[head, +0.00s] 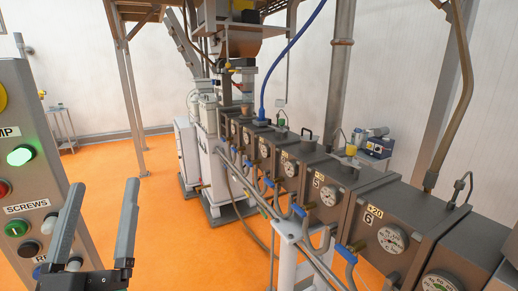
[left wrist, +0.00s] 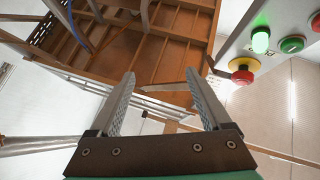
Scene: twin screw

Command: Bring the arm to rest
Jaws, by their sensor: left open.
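My left gripper (head: 98,220) is at the lower left of the head view, open and empty, with its two fingers pointing up and apart. It stands just in front of the control panel (head: 30,160) and overlaps its right edge there. In the left wrist view the open fingers (left wrist: 166,100) have nothing between them. They point up toward a brown overhead platform (left wrist: 150,60). My right gripper does not show in either view.
The panel has a lit green lamp (head: 20,155), also in the wrist view (left wrist: 261,40), and a red emergency button (left wrist: 242,76). A row of grey machine barrel blocks (head: 340,195) with dials runs along the right. Open orange floor (head: 150,210) lies between.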

